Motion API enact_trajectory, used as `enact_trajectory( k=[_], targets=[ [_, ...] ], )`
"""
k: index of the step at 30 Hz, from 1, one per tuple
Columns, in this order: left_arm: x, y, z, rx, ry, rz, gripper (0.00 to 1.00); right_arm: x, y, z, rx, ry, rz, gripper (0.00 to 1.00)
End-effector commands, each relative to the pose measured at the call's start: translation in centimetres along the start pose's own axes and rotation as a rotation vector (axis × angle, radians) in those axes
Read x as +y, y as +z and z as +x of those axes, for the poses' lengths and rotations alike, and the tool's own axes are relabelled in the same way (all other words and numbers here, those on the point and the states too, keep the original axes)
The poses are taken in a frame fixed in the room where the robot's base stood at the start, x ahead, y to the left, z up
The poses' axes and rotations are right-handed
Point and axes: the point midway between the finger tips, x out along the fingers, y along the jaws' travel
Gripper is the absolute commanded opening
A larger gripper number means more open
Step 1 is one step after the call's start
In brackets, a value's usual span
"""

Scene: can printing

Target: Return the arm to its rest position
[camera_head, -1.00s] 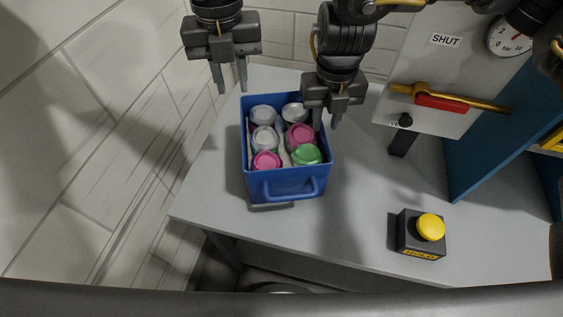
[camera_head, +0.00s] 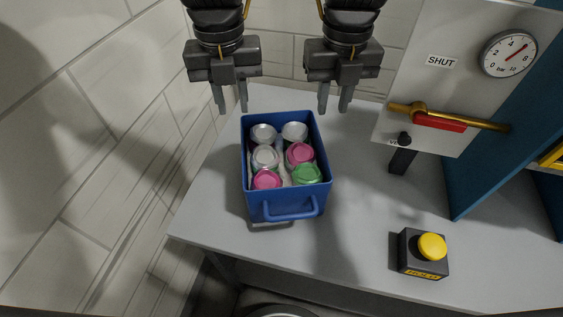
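My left gripper (camera_head: 231,97) hangs above the back left of the grey table (camera_head: 350,225), fingers pointing down and apart, with nothing between them. My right gripper (camera_head: 334,97) hangs to its right, behind and above the blue crate, its fingers also apart and empty. Both grippers are clear of the crate. The blue crate (camera_head: 285,207) stands on the table and holds several cans with silver, pink and green tops. A silver can (camera_head: 294,132) sits at its back right, a pink one (camera_head: 300,154) in the middle right and a green one (camera_head: 306,174) at the front right.
At the right stands a panel with a dial gauge (camera_head: 508,54), a SHUT label (camera_head: 440,62), a red-handled brass lever (camera_head: 440,122) and a small black-knobbed lever (camera_head: 402,155). A yellow button on a black box (camera_head: 431,247) sits front right. The table between is clear.

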Motion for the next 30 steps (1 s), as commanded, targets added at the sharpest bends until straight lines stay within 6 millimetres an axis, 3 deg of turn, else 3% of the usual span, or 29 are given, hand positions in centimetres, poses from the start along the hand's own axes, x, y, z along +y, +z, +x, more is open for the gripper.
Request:
enact_trajectory(
  k=[5, 21, 24, 30],
  targets=[
    [0.0, 0.0, 0.0, 0.000, 0.000, 0.000, 0.25, 0.0, 0.0, 1.5, 0.004, -0.001, -0.001, 0.25],
    [0.0, 0.0, 0.0, 0.000, 0.000, 0.000, 0.25, 0.0, -0.1, 11.2, 0.002, -0.001, 0.000, 0.25],
    [0.0, 0.0, 0.2, 0.001, 0.001, 0.000, 0.25, 0.0, -0.1, 12.2, 0.001, 0.000, 0.000, 0.25],
    [0.0, 0.0, 1.4, 0.001, 0.000, 0.001, 0.25, 0.0, 0.0, 12.0, 0.000, 0.000, 0.000, 0.25]
  ],
)
